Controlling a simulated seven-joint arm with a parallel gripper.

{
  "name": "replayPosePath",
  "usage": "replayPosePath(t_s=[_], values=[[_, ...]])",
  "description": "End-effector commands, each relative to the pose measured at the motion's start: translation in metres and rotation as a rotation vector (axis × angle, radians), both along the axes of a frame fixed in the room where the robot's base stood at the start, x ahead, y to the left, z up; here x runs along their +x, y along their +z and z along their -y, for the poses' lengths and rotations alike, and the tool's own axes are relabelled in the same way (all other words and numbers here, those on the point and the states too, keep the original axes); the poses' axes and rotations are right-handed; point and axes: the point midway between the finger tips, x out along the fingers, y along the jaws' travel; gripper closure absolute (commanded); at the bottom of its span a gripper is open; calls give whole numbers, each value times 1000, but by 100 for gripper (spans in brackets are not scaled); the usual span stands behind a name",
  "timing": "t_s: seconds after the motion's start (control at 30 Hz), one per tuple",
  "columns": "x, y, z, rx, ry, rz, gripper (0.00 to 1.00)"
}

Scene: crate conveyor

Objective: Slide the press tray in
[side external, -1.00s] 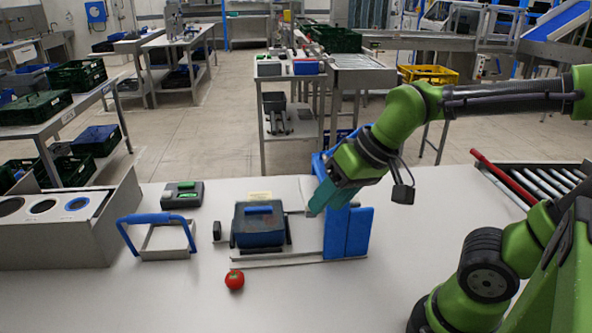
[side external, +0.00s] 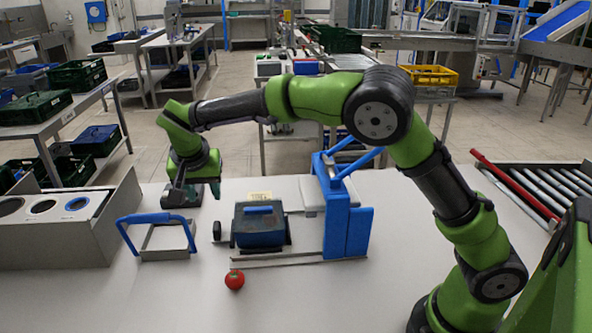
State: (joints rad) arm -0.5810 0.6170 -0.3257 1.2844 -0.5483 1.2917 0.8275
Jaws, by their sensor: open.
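The press (side external: 345,222) is a blue upright frame with blue bars angled up at its top and a pale plate on its left side. The press tray (side external: 292,257) lies on rails left of the frame, with a small dark knob (side external: 217,231) at its left end. A dark blue box (side external: 258,230) with a blue top sits on it, outside the frame. My gripper (side external: 197,190) is open, pointing down behind and left of the tray, apart from it. One teal finger shows; the other is hard to make out against a dark device.
The dark device (side external: 181,198) stands just below my gripper. A blue-handled metal frame (side external: 158,240) stands left of the tray. A red tomato (side external: 234,280) lies in front. A grey bin unit (side external: 70,240) is at far left, and rollers (side external: 535,185) at right.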

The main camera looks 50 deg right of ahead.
Motion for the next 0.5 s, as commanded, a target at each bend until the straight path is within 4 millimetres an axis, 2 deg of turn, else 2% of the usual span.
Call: replayPosePath(t_s=[0.17, 0.5], values=[[6, -23, 8, 0, -2, -3, 55], [26, -92, 28, 1, 0, -4, 55]])
